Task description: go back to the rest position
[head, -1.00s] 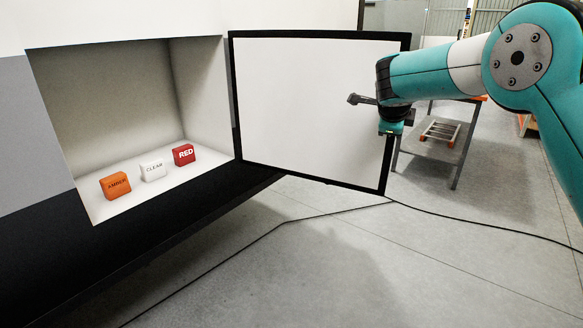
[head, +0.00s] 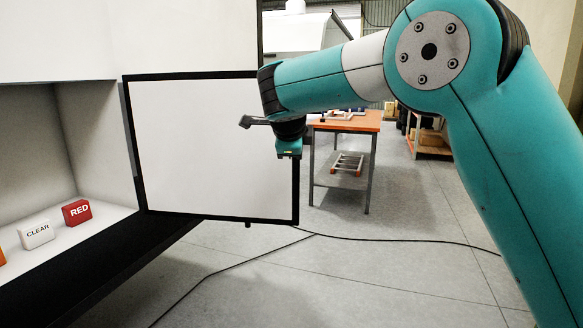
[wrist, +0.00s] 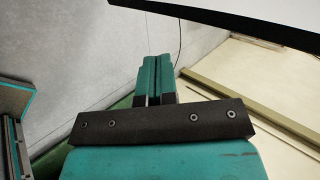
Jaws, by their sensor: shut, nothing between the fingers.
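My gripper (head: 288,152) hangs at the end of my teal arm, in front of the right edge of the open white door panel with a black frame (head: 210,145) in the head view. In the wrist view its two teal fingers (wrist: 152,80) lie together, shut with nothing between them. I cannot tell the exact gap between the gripper and the panel.
The open compartment (head: 105,125) at the left holds a red block (head: 77,212), a white block (head: 37,233) and a partly cut-off orange block (head: 2,258). An orange-topped table (head: 345,125) stands behind. A black cable (head: 400,240) crosses the mostly clear floor (head: 390,285).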

